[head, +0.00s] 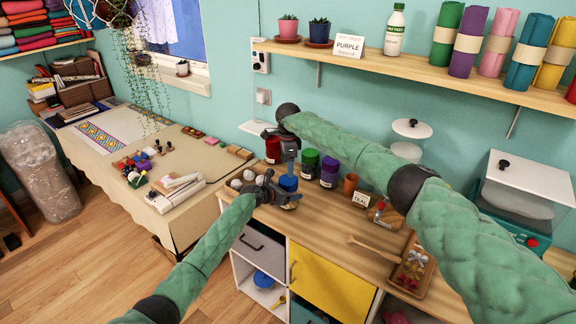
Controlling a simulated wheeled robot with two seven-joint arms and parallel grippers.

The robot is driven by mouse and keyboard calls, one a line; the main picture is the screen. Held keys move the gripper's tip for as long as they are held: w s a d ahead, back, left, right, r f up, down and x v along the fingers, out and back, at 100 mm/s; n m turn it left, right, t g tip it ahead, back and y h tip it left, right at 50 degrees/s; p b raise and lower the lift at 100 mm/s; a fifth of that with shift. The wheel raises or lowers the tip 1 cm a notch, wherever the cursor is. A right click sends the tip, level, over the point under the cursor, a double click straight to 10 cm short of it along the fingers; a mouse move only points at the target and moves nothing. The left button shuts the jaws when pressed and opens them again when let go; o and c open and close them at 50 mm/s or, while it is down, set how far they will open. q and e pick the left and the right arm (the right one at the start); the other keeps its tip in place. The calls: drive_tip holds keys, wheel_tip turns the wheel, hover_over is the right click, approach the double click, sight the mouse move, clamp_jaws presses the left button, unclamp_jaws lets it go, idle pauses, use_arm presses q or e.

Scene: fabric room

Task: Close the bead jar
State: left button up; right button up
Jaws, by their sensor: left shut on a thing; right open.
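A small jar with a blue top (288,184) stands on the wooden counter (330,222), near its left end. I take it to be the bead jar; whether the blue part is a lid seated on it is too small to tell. My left gripper (280,193) is shut on this jar from the left, and its fingers partly hide the jar's lower part. My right gripper (290,158) is open, pointing down just above the blue top. A gap between its fingers and the top cannot be made out.
A red jar (272,150), green jar (309,163) and purple jar (329,171) stand close behind. Pale balls (249,175) lie left of my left gripper. A brown cup (350,184), a label card (362,198) and a wooden tray (411,272) are to the right.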

sight(288, 179)
drive_tip(key=shift+f, duration=4.05)
drive_tip(key=c, duration=0.8)
drive_tip(key=o, duration=1.1)
drive_tip(key=shift+c, duration=0.2)
drive_tip(key=shift+r, duration=2.3)
